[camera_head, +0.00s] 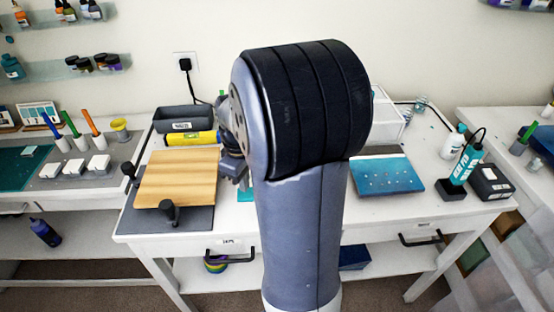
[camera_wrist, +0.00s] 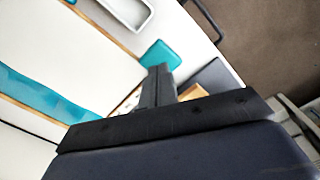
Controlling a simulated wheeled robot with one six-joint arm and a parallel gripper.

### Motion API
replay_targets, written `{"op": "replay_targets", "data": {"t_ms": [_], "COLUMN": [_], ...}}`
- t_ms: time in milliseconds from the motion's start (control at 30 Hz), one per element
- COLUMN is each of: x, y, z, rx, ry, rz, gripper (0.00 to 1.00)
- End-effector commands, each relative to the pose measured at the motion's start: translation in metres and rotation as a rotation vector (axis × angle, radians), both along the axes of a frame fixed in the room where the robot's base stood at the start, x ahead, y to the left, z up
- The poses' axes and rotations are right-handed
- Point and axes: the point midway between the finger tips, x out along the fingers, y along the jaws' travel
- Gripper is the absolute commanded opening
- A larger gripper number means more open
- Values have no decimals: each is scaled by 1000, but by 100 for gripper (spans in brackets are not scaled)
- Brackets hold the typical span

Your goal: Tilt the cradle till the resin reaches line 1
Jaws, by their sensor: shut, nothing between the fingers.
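My gripper (camera_wrist: 160,72) is shut and empty in the wrist view. Its fingers point toward a small teal block (camera_wrist: 161,56) on the white table. A corner of wood (camera_wrist: 192,92) and a dark grey mat (camera_wrist: 214,76) lie just right of the fingers. In the head view the wooden board (camera_head: 178,176) lies on the grey mat (camera_head: 150,220), left of my arm.
A dark tray (camera_head: 183,116) and a yellow level (camera_head: 191,138) lie behind the board. Black knobbed clamps (camera_head: 168,210) stand at its edges.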

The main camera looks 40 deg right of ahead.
Motion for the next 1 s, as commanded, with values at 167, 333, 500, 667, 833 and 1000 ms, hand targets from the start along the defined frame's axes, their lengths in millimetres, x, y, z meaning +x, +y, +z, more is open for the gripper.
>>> {"op": "replay_targets", "data": {"t_ms": [167,333,500,667,833,1000], "x": [0,0,0,0,0,0], "y": [0,0,0,0,0,0], "z": [-2,-7,-12,-17,-22,-27], "rx": [0,0,0,0,0,0], "ry": [0,1,1,1,1,0], "rz": [0,0,0,0,0,0], "gripper": [0,0,0,0,0,0]}}
